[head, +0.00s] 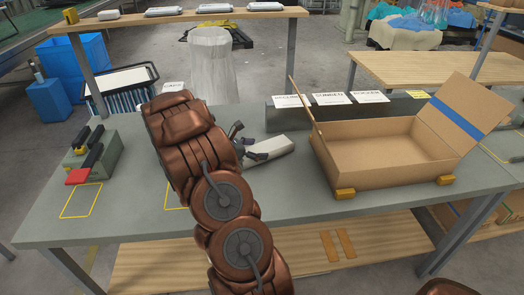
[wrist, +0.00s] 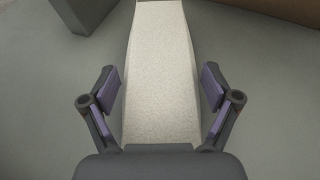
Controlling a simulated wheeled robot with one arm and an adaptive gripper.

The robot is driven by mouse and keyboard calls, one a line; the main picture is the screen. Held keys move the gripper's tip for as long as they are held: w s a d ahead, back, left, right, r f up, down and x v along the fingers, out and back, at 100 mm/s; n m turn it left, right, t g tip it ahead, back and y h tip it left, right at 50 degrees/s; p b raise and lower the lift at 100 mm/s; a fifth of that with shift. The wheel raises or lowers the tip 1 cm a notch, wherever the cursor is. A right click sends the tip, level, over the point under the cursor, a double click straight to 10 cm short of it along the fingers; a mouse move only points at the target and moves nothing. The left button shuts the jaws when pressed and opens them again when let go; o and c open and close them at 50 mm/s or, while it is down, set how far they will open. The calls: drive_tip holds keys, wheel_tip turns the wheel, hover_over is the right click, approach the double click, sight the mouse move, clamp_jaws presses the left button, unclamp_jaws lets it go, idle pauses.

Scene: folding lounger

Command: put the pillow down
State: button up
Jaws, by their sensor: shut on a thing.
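The pillow (head: 274,147) is a pale, off-white, long block on the grey-green table's middle, left of the open carton. My gripper (head: 249,144) is shut on the pillow's near end, with one finger on each side. In the wrist view the pillow (wrist: 158,60) runs straight away between the two fingers, and its far end leaves the top of the picture. Whether its underside rests on the table or hangs just above it, I cannot tell. My arm hides part of the table to the left of the pillow.
An open cardboard carton (head: 370,157) with raised flaps stands right of the pillow. Yellow outlines (head: 82,201) mark the table. A shelf (head: 180,18) with similar pale pieces is behind. The front middle table is clear.

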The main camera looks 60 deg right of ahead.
drive_tip(key=shift+r, duration=0.1)
drive_tip(key=shift+r+b, duration=0.35)
drive_tip(key=shift+r, duration=1)
drive_tip(key=shift+s+a+r, duration=0.1)
drive_tip(key=shift+r, duration=0.25)
drive_tip(key=s+a+b, duration=0.1)
drive_tip(key=s+a, duration=0.2)
drive_tip(key=a, duration=0.1)
drive_tip(key=s+a+r+b, duration=0.1)
drive_tip(key=s+a, duration=0.2)
drive_tip(key=a, duration=0.1)
drive_tip(key=s+a+b, duration=0.1)
drive_tip(key=s+a, duration=0.3)
drive_tip(key=shift+a+r, duration=0.1)
drive_tip(key=shift+r, duration=0.1)
drive_tip(key=shift+w, duration=0.1)
